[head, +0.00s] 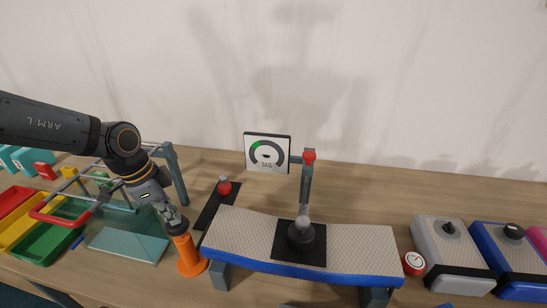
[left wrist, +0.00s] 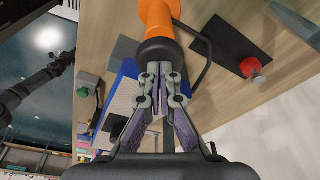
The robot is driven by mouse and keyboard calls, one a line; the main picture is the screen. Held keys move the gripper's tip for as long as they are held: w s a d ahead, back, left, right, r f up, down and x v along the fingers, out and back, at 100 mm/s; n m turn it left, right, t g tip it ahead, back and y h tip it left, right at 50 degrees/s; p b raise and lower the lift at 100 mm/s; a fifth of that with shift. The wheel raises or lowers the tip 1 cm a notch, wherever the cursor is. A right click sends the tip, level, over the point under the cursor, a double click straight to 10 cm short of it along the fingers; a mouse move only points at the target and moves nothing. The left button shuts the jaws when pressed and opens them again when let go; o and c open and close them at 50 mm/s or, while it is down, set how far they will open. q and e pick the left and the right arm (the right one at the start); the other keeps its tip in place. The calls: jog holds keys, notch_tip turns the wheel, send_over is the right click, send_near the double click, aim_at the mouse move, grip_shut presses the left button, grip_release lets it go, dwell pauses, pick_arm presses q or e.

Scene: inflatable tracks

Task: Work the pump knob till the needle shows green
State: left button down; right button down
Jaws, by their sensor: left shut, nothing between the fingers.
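The orange pump (head: 188,252) stands on the table left of the grey inflatable track, and its dark knob (head: 178,226) is at the top. My left gripper (head: 172,212) is directly above the knob, shut and empty. In the left wrist view, the shut fingertips (left wrist: 160,72) meet the edge of the dark knob (left wrist: 160,49) in the picture; I cannot tell whether they touch. The orange pump body (left wrist: 158,15) shows beyond it. The white gauge (head: 267,153) has a green band at the dial's upper left; its needle is too small to read. My right gripper is not in view.
The grey track (head: 245,227) with blue edging lies right of the pump. A post with a red knob (head: 309,155) rises behind it. Another red knob (head: 224,187) sits on a dark plate behind the pump. Coloured trays (head: 45,243) stand left, and inflatable blocks (head: 450,268) right.

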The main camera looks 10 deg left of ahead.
pick_arm(q)
jog(key=shift+r+p, duration=1.2)
jog(key=shift+r, duration=1.1)
notch_tip(320, 180, up, 5)
jog(key=p, duration=0.5)
jog(key=shift+r, duration=0.15)
